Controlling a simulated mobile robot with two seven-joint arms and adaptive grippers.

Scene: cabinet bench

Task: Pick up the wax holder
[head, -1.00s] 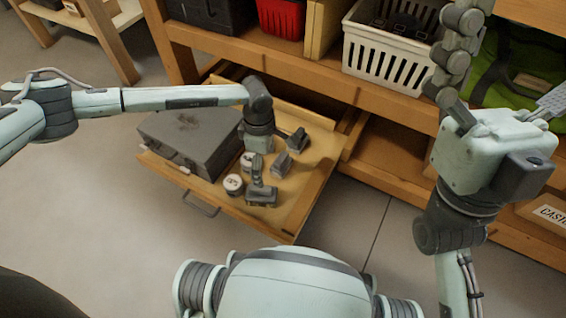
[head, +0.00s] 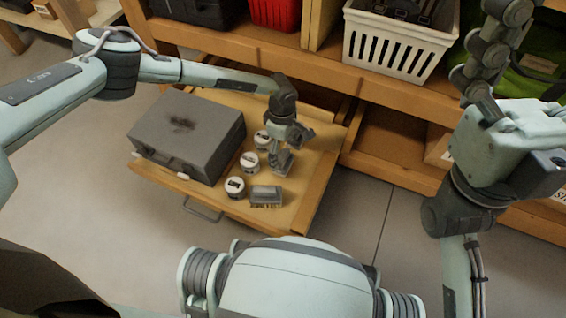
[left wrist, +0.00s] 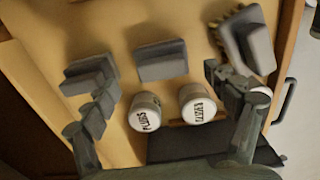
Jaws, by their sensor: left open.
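Three white lidded jars stand in a row in the open drawer. The middle jar (head: 250,162), also in the left wrist view (left wrist: 197,104), has a label that may read "WAX"; I cannot read it surely. The far jar (head: 262,139) reads "PLUGS" in the left wrist view (left wrist: 145,112). A grey block (left wrist: 160,60) lies beside them, between my open left fingers in that view. My left gripper (head: 285,155) is low over the block row and hides part of it; I cannot tell whether it touches. My right gripper (head: 490,70) is raised at the right, its opening unclear.
A grey case (head: 187,135) fills the drawer's left side. A bristled brush (head: 266,196) lies near the drawer's front, and another grey block (left wrist: 90,75) lies behind one left finger. A white basket (head: 397,45) stands on the bench shelf. The floor before the drawer is clear.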

